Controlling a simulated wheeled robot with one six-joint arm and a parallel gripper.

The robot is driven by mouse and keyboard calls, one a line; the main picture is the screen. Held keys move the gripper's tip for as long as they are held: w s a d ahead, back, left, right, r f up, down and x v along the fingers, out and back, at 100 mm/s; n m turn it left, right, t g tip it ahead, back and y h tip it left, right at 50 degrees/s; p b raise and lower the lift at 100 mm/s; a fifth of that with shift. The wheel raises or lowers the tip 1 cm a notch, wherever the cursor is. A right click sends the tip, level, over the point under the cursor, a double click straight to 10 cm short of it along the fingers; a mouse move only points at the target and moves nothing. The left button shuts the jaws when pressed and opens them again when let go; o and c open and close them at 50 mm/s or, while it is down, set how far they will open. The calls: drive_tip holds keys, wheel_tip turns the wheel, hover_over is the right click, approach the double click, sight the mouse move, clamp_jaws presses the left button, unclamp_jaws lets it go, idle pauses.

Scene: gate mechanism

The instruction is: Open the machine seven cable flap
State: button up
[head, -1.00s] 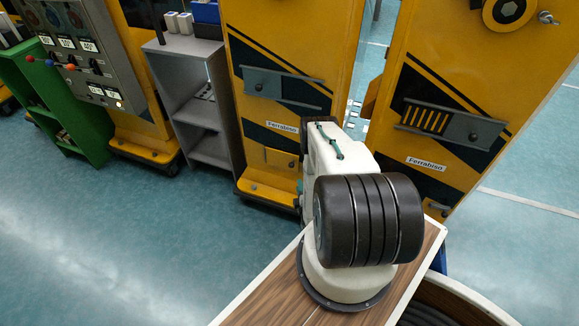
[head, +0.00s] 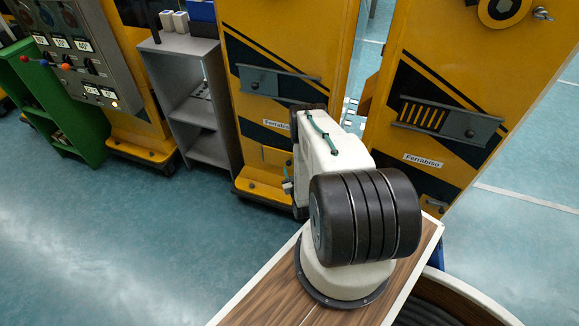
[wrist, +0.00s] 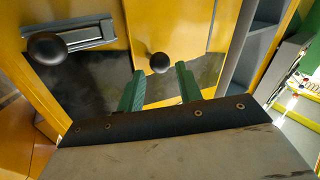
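A small yellow flap (head: 272,156) sits low on the front of the yellow machine (head: 236,100) at centre, partly hidden by my arm. In the wrist view, a yellow panel (wrist: 165,25) that looks like this flap carries a round black knob (wrist: 160,62). My gripper (wrist: 160,82) is open, with its two green fingers on either side of the knob's line and apart from it. In the head view, my gripper (head: 288,186) shows only partly beside the arm, low before the machine. I see no machine number.
A grey sliding bar (head: 280,82) with a black knob (wrist: 47,48) is on the same machine. A grey shelf (head: 190,95) stands left of it, with a green shelf (head: 60,110) farther left. Another yellow machine (head: 400,170) stands right. Floor at the left front is clear.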

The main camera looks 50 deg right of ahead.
sight(289, 165)
drive_tip(key=shift+x, duration=1.55)
clamp_jaws()
